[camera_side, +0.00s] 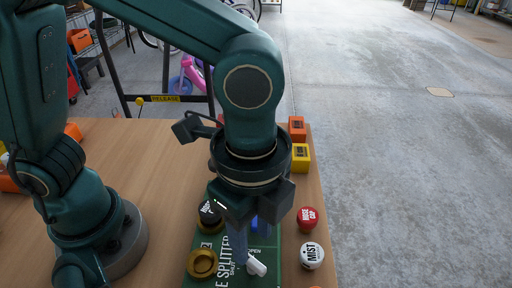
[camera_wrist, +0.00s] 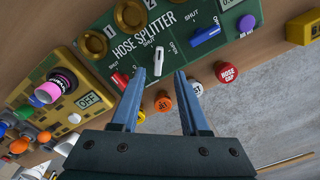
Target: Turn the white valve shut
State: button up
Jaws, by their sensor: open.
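The green hose splitter board (camera_wrist: 125,62) lies on the wooden bench. Its white valve (camera_wrist: 158,60) has a small lever handle; it also shows in the side view (camera_side: 257,266). SHUT and OPEN are printed around the valves, but I cannot tell exactly which mark the white handle points to. A red valve (camera_wrist: 120,80) and a blue valve (camera_wrist: 206,36) sit on either side of it. My gripper (camera_wrist: 160,73) is open, with its two blue fingers pointing down toward the board. The white handle shows between and just beyond the fingertips in the wrist view; contact cannot be told.
Round knobs stand close by: red HOSE CAP (camera_wrist: 227,72), white MIST (camera_side: 312,255) and orange JET (camera_wrist: 163,101). A yellow timer box (camera_wrist: 85,105) with colored buttons is at the left of the wrist view. Orange (camera_side: 297,128) and yellow (camera_side: 301,158) boxes line the bench's right edge.

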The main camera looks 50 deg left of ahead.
aim_at(252, 260)
jog(key=shift+s+f, duration=0.1)
jog(key=shift+f, duration=2.45)
jog(key=shift+c, duration=0.3)
grip_shut()
